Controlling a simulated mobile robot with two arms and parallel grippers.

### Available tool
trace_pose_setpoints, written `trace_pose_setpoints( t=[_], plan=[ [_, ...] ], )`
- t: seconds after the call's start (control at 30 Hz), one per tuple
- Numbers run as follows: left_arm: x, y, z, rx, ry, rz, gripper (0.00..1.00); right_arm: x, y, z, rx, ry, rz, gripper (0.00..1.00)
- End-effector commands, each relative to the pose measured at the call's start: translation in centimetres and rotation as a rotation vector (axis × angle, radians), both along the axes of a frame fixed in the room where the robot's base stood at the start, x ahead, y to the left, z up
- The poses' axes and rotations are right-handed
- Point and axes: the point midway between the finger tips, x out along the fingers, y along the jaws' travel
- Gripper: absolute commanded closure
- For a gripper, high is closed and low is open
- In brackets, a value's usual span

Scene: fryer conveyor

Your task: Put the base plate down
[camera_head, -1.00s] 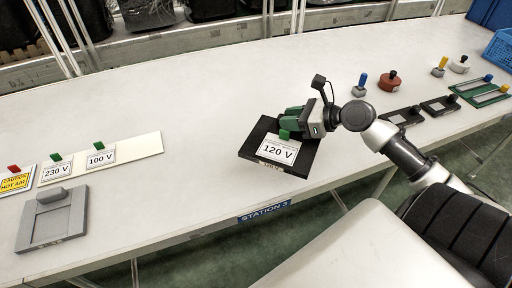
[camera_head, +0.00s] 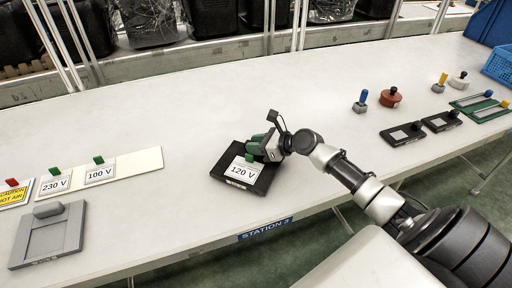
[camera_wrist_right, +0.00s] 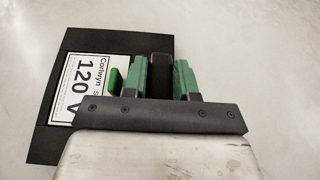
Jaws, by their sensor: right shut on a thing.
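The base plate (camera_head: 232,180) is a black square plate carrying a white "120 V" label with a small green tab. It is at or just above the white table in the middle of the head view; I cannot tell if it touches. In the right wrist view the base plate (camera_wrist_right: 45,100) shows at the left with its label. My right gripper (camera_head: 262,145) is at the plate's back right. Its green fingers (camera_wrist_right: 161,80) are shut on the plate's black handle (camera_wrist_right: 160,75). The left gripper is out of view.
The white table (camera_head: 190,120) is clear around the plate. A grey plate (camera_head: 48,238) and a cream strip (camera_head: 135,167) with labelled cards lie at the left.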

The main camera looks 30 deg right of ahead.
Motion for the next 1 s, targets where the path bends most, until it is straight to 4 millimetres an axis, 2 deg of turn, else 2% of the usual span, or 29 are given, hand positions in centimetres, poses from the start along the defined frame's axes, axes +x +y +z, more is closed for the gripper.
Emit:
trace_pose_setpoints(
  t=[0.1,0.47,0.5,0.63,1.0],
  plan=[
    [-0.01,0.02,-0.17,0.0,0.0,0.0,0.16,0.06,-0.02,-0.7,0.003,-0.004,-0.002,1.0],
    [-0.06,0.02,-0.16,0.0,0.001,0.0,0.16,0.03,-0.01,-1.02,0.003,-0.004,-0.001,1.0],
    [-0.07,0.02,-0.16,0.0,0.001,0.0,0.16,-0.01,-0.01,-1.1,0.001,-0.002,-0.001,0.66],
    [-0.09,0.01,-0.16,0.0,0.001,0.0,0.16,-0.02,-0.01,-1.1,0.0,-0.001,-0.001,0.47],
    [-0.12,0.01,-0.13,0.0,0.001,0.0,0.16,-0.34,-0.27,-0.72,-0.001,0.0,-0.002,0.47]
  ],
)
